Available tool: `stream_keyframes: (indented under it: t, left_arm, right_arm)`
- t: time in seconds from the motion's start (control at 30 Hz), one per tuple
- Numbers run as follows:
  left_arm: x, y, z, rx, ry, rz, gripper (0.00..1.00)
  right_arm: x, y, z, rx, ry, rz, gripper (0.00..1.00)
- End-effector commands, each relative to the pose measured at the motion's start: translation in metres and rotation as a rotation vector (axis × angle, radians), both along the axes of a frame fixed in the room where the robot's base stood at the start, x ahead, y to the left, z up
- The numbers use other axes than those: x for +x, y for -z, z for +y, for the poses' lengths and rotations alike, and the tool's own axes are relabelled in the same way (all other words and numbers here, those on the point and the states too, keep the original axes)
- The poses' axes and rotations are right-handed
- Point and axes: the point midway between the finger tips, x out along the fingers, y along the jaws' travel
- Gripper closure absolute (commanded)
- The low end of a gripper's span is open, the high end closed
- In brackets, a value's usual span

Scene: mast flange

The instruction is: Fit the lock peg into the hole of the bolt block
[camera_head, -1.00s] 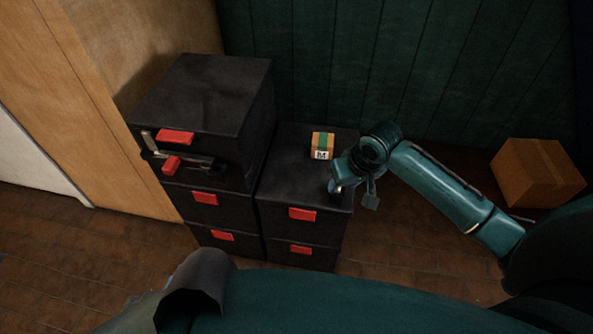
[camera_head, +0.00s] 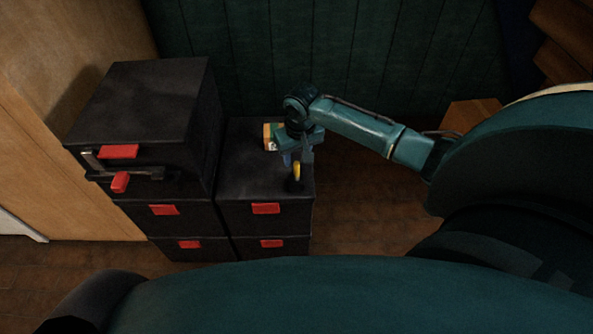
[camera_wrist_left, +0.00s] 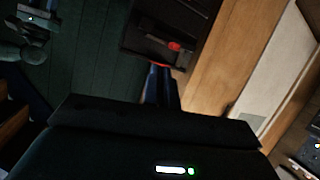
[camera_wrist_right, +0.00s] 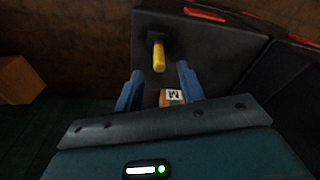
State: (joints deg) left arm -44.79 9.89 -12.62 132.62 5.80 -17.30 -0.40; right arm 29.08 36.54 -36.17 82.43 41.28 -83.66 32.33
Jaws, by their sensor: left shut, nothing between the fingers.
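A yellow peg with a dark head, which I take to be the lock peg (camera_head: 297,171), is at the front right of the low black cabinet's top. In the right wrist view the peg (camera_wrist_right: 158,57) lies just beyond and between my blue fingertips, with no clear contact. My right gripper (camera_wrist_right: 160,68) is open; in the head view it is above the cabinet top (camera_head: 292,157). A dark fitting with a metal bar and red knob, possibly the bolt block (camera_head: 152,173), is on the taller cabinet's front; no hole can be made out. My left gripper (camera_wrist_left: 158,68) is shut and empty.
An orange and green box marked M (camera_head: 268,138) stands behind, partly hidden by my right gripper. The taller black cabinet (camera_head: 150,95) rises on the left of the low one (camera_head: 240,170). A cardboard box (camera_head: 470,112) is at the right. A green wall stands behind.

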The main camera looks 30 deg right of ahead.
Motion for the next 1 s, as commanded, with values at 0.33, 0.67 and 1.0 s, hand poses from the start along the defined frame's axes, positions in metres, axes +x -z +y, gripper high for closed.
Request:
stream_keyframes:
  t: [0.33, 0.67, 1.0]
  left_arm:
    - [-0.003, -0.004, 0.004, 0.001, -0.01, -0.042, 1.0]
    - [-0.005, -0.004, 0.005, 0.004, -0.009, -0.041, 1.0]
    - [-0.005, -0.002, 0.005, 0.005, -0.008, -0.034, 1.0]
  right_arm:
    - [0.004, 0.041, -0.001, 0.0, 0.0, 0.0, 0.61]
    - [0.004, 0.041, -0.002, 0.0, -0.001, 0.0, 0.72]
    - [0.004, 0.04, -0.002, -0.001, -0.001, 0.0, 1.0]
